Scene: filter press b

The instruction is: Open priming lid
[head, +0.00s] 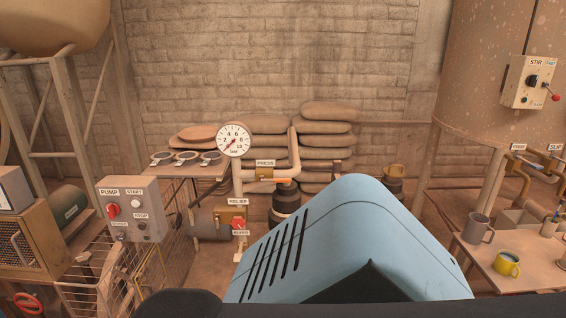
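No part labelled as a priming lid can be made out in the head view. A dark cylinder with an orange top (286,196) stands below the pipe by the PRESS label (265,163), but I cannot tell whether it carries the lid. A pump control box (131,208) with a red knob and START and STOP labels stands at the left. Neither of my grippers is in view. A large blue slotted housing, close to the camera, hides the lower middle of the scene.
A round pressure gauge (234,140) stands beside a shelf (184,171) with several rings. RELIEF (238,202) and BLEED (240,233) labels mark fittings below it. A wire cage (90,268) is at lower left. A table (478,262) with mugs and a large tank (497,75) are at right.

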